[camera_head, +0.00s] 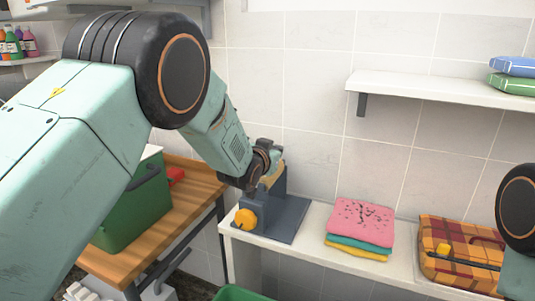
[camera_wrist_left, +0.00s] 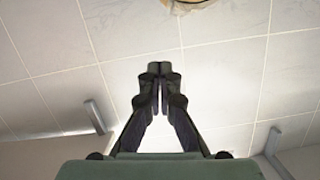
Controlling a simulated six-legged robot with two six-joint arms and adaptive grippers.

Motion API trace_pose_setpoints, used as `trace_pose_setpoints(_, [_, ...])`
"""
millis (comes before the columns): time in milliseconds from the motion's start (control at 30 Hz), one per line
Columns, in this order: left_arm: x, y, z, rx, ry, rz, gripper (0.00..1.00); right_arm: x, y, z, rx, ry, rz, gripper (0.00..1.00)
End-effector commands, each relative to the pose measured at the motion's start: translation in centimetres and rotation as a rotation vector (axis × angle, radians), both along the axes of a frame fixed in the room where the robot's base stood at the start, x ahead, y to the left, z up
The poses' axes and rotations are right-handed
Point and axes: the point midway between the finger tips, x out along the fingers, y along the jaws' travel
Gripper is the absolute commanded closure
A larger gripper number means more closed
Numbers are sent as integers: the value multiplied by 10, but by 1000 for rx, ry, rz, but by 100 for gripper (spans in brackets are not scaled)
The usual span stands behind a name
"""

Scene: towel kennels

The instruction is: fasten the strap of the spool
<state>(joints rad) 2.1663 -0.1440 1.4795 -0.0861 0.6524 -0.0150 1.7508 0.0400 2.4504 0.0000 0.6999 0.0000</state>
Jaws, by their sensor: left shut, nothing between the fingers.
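My left gripper (camera_head: 268,158) is over the top of the stand; contact cannot be told. In the left wrist view the left gripper (camera_wrist_left: 160,72) is shut and empty, with tiled wall beyond. My right gripper is outside both views.
A green box (camera_head: 135,215) stands on a wooden table (camera_head: 185,213) at left. A wall shelf (camera_head: 430,92) holds folded towels (camera_head: 510,82).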

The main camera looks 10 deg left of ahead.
Motion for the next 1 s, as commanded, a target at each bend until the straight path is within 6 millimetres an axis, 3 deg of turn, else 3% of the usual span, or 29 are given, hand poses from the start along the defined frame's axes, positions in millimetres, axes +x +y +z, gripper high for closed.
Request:
trace_pose_setpoints(500, [-66,9,14,-1,0,1,100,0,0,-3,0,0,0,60])
trace_pose_setpoints(733, [-79,11,16,0,5,3,100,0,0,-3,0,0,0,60])
trace_pose_setpoints(867, [-100,19,-11,8,84,26,100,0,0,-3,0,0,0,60])
trace_pose_setpoints(1000, [-144,38,-83,3,254,70,100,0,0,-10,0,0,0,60])
